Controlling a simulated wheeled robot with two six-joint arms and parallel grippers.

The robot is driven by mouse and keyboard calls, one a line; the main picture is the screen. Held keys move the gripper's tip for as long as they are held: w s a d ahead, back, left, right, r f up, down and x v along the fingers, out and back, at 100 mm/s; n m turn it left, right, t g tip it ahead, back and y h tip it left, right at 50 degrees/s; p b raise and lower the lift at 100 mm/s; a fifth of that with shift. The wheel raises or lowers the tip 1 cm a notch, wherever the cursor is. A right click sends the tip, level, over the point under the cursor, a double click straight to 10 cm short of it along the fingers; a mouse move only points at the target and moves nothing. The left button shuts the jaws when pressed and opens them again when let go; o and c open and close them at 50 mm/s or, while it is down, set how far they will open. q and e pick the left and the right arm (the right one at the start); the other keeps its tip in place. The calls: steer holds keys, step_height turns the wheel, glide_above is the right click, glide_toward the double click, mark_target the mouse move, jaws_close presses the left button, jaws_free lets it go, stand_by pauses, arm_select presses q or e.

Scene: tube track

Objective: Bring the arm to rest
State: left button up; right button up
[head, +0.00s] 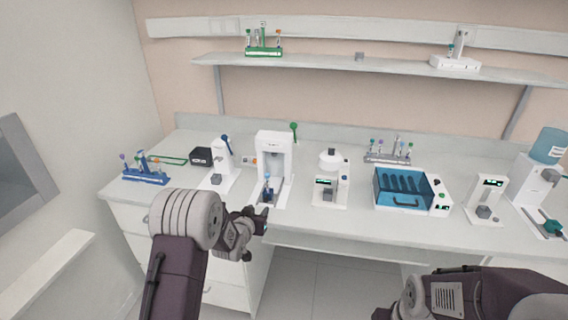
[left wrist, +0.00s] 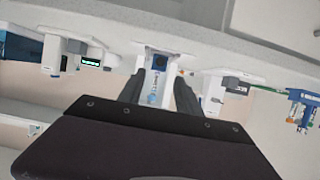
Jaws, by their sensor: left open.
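My left gripper (head: 258,219) is in front of the bench's front edge, below the tall white dispenser (head: 275,160). In the left wrist view its two dark fingers (left wrist: 165,92) stand apart. A small tube with a blue part (head: 267,188) stands at the dispenser's base; it also shows between and beyond the fingers in the left wrist view (left wrist: 154,92). I cannot tell from the pictures that the fingers touch anything. My right arm (head: 480,292) is folded low at the bottom right, and its fingertips are not in view.
The white bench (head: 330,225) carries a blue tube rack (head: 146,177), a blue-windowed bath (head: 402,190), a grey rack (head: 388,156) and several white devices. A shelf (head: 340,66) above holds a green rack (head: 263,52). The floor in front (head: 330,285) is clear.

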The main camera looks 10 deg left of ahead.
arm_select(q)
step_height(320, 180, up, 10)
steer(key=s+d, duration=0.2)
steer(key=s+f+g, duration=0.4)
steer(key=s, duration=0.6)
steer(key=s+f+g, duration=0.4)
steer(key=s, duration=0.7)
steer(key=s+f+g, duration=0.4)
steer(key=s+f, duration=0.1)
steer(key=s, duration=0.5)
steer(key=shift+s+d+n, duration=0.15)
steer(key=shift+s+n, duration=0.15)
steer(key=shift+s, duration=0.05)
